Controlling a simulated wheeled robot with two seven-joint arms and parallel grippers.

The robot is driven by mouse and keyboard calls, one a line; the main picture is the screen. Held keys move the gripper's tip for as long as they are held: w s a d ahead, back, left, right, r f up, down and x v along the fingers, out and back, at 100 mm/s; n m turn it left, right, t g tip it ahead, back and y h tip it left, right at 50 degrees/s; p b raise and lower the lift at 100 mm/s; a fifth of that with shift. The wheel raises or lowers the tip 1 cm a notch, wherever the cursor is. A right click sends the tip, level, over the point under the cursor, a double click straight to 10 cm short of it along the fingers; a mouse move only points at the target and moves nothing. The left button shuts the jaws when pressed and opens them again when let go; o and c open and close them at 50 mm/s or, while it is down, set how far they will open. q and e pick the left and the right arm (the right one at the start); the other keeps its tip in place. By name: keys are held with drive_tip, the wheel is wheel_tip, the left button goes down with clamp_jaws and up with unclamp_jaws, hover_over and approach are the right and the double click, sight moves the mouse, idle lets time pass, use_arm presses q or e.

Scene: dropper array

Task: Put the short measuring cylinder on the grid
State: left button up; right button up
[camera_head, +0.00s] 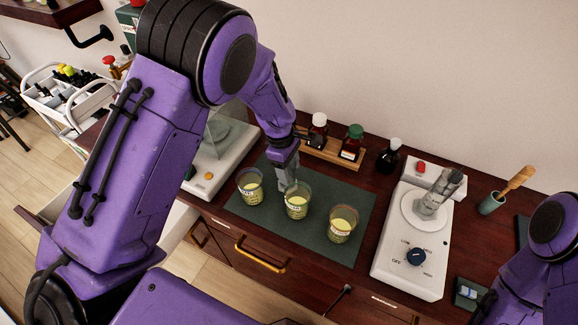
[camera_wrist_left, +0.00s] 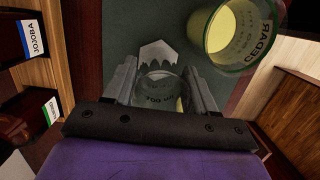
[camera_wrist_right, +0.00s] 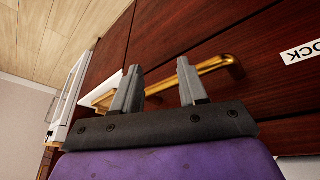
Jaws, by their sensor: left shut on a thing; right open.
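My left gripper (camera_head: 286,178) reaches down over the dark green mat (camera_head: 270,226), just behind the middle of three beakers of yellow liquid. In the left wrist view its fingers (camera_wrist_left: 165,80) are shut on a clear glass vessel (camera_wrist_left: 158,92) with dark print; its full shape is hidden. I cannot tell for sure that it is the short measuring cylinder. A white jagged-edged shape (camera_wrist_left: 157,54) shows just beyond it. A beaker marked CEDAR (camera_wrist_left: 232,32) stands close by. My right gripper (camera_wrist_right: 160,88) is open and empty before the drawer fronts. I cannot make out a grid.
Behind the mat is a wooden bottle rack (camera_head: 330,153). A scale (camera_head: 212,165) stands left; a dial device (camera_head: 412,258) stands right. The mat's front left is bare.

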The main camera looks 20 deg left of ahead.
use_arm(q)
drive_tip(key=shift+s, duration=0.15)
drive_tip(key=o, duration=1.4)
drive_tip(key=shift+f, duration=0.1)
